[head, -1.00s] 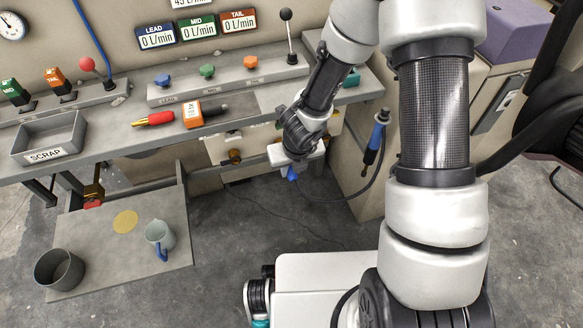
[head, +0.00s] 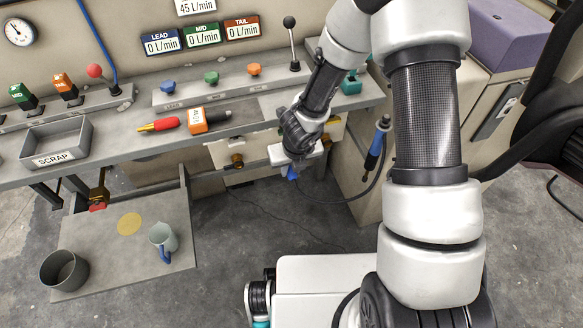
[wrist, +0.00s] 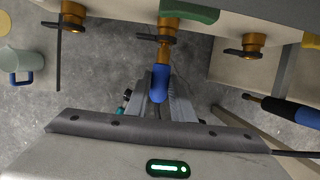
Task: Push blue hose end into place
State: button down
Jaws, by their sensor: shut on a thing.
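My gripper (head: 296,153) is low in front of the bench, under its front edge. In the wrist view my gripper (wrist: 160,98) is shut on the blue hose end (wrist: 160,78), which sticks out beyond the jaws. The blue hose end also shows as a small blue piece below the gripper in the head view (head: 292,173). A brass valve fitting (wrist: 166,30) with a dark lever stands in line with the hose end. Brass shows right at the hose end's tip; I cannot tell whether it is seated there.
Other brass valves stand left (wrist: 72,14) and right (wrist: 252,42) of the middle one. A blue-handled tool (head: 375,148) hangs at the right on the cabinet side. A jug (head: 162,240) and a dark pot (head: 64,270) stand on the low shelf at left.

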jog(key=shift+w+a+p, duration=0.15)
jog(key=shift+w+p, duration=0.2)
jog(key=c, duration=1.5)
grip_release()
jog(key=shift+o, duration=0.2)
jog(key=p+v, duration=1)
jog(key=v, duration=0.7)
jog(key=shift+s+r, duration=0.15)
jog(key=shift+r, duration=0.05)
